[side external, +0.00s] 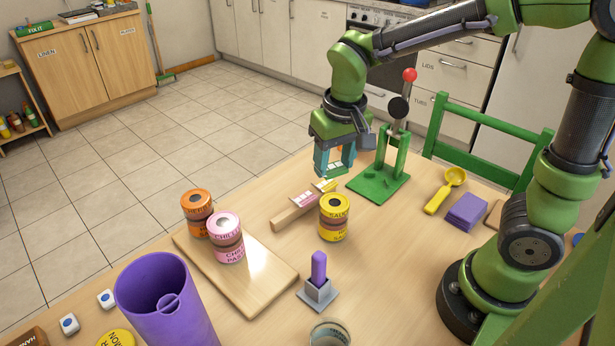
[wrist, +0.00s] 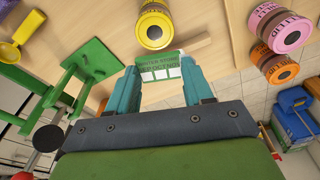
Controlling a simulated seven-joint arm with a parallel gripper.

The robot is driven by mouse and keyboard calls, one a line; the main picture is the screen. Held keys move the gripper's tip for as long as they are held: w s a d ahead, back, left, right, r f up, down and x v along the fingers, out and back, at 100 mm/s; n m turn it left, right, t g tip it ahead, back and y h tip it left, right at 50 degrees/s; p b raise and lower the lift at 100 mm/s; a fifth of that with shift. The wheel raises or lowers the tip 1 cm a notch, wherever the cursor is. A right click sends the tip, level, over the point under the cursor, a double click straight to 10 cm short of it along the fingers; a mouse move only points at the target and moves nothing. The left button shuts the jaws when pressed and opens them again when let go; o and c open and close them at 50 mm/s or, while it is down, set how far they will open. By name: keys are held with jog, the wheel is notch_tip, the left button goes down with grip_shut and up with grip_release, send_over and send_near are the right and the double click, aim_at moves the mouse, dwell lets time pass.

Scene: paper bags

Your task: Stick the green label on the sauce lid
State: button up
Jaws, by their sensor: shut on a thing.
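A pink-lidded jar (side external: 227,240) and an orange-lidded jar (side external: 197,213) stand on a board to the left.
A wooden block (side external: 295,210) with pink and yellow labels lies beside the yellow jar. A green stand (side external: 378,182) with a red-knobbed lever rises near the gripper. Table between block and stamp is free.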

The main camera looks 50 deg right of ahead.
aim_at(334, 201)
jog(key=shift+s+d+f+m, duration=0.15)
jog(key=shift+s+f+m, duration=0.25)
jog(key=shift+f, duration=3.25)
jog(key=o, duration=1.1)
jog(key=r, duration=0.5)
jog(key=s+r, duration=0.1)
jog(key=r, duration=0.5)
jog(key=s+a+r, duration=0.1)
jog(key=r, duration=0.4)
jog(key=shift+s+r, duration=0.1)
jog(key=shift+r, duration=0.25)
